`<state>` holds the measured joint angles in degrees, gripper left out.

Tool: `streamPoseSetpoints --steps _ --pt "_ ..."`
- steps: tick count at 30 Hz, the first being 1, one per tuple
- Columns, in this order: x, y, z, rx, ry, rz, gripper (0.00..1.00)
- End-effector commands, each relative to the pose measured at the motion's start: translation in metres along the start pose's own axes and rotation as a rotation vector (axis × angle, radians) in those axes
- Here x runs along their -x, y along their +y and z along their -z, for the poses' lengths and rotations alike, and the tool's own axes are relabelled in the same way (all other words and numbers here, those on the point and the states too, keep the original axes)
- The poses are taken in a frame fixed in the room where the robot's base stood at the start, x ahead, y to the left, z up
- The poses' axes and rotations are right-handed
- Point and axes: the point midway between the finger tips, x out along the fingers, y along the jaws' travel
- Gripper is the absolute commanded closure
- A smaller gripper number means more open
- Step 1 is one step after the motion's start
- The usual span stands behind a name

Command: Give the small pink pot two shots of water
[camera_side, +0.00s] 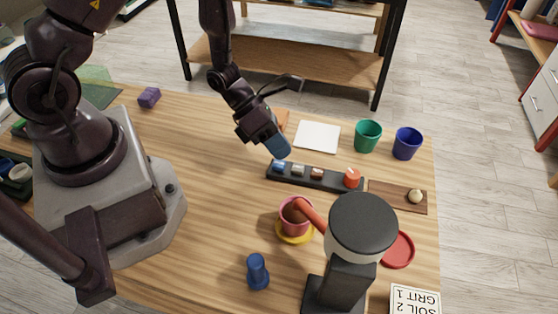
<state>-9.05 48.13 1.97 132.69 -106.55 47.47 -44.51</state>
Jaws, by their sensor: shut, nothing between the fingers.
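A small pink pot (287,226) with brown soil stands on a yellow saucer (294,238). The red spout (312,214) of a dark dispenser (346,268) with a round top reaches over the pot's right rim. Behind the pot lies a dark strip (334,182). It carries a blue button (279,166), a white button (298,170), a brown button (317,173) and a larger red knob (352,178). My gripper (280,149) is shut and empty, with blue fingertips. It is just behind the blue button in the picture; I cannot tell whether they touch.
A green cup (368,136) and a blue cup (407,143) stand at the back right, beside a white square (317,136). A brown board (391,198) holds a pale knob. A red saucer (398,249), a blue peg (257,271) and a soil-and-grit card (415,299) are nearer.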

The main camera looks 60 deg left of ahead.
Motion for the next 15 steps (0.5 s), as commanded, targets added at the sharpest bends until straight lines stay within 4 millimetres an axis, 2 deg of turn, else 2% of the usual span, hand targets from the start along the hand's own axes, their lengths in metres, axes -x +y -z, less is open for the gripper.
streamPoseSetpoints --steps 15 --pt "-0.006 0.0046 0.0042 0.0 -0.001 0.0 1.0"
